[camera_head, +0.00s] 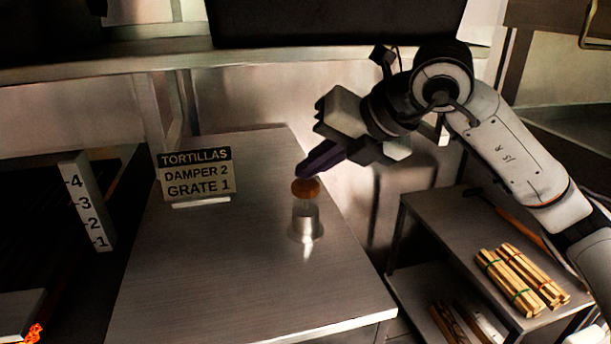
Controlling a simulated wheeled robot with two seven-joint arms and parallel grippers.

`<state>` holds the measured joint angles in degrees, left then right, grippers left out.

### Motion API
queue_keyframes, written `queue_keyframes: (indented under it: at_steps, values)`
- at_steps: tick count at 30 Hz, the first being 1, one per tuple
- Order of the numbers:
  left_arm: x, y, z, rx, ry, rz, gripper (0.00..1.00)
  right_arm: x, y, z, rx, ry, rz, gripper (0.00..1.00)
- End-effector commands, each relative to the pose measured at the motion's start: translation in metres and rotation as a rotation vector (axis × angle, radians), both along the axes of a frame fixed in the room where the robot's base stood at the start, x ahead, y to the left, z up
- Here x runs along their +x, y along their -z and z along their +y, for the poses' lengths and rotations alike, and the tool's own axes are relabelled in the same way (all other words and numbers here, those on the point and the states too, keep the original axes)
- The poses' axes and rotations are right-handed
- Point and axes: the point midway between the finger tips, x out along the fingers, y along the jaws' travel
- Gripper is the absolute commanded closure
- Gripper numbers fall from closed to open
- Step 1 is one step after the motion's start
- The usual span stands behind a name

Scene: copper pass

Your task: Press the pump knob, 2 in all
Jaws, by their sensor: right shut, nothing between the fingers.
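The pump stands upright on the steel counter (210,290). It has a silver flared base (305,226), a thin pale stem and a round orange-brown knob (305,188) on top. My right gripper (306,171) reaches in from the upper right with its dark fingers shut and empty. The fingertips are at the upper edge of the knob; I cannot tell whether they touch it. The stem shows between knob and base. My left gripper is not in view.
A sign (197,175) reading "TORTILLAS, DAMPER 2, GRATE 1" stands left of the pump. A numbered post (86,200) stands further left. A lower shelf at right holds tied wood bundles (522,278). The counter's front is clear.

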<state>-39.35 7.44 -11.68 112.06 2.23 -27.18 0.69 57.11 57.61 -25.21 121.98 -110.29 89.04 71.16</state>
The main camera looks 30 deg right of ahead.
Motion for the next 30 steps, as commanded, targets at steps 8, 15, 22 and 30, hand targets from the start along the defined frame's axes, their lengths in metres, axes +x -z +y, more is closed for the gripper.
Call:
queue_keyframes:
  at_steps: [8, 15, 22, 30]
  values:
    - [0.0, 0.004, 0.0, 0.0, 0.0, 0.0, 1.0, -0.001, 0.006, 0.0, -0.001, -0.001, 0.006, 1.0]
    - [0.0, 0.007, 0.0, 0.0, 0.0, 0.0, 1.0, -0.001, 0.009, 0.0, -0.001, -0.002, 0.006, 1.0]
    - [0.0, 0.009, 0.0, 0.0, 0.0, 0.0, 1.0, -0.001, 0.012, 0.0, -0.001, -0.002, 0.008, 1.0]
    - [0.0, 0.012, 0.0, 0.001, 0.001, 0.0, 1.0, -0.001, 0.016, 0.001, -0.001, -0.002, 0.008, 1.0]
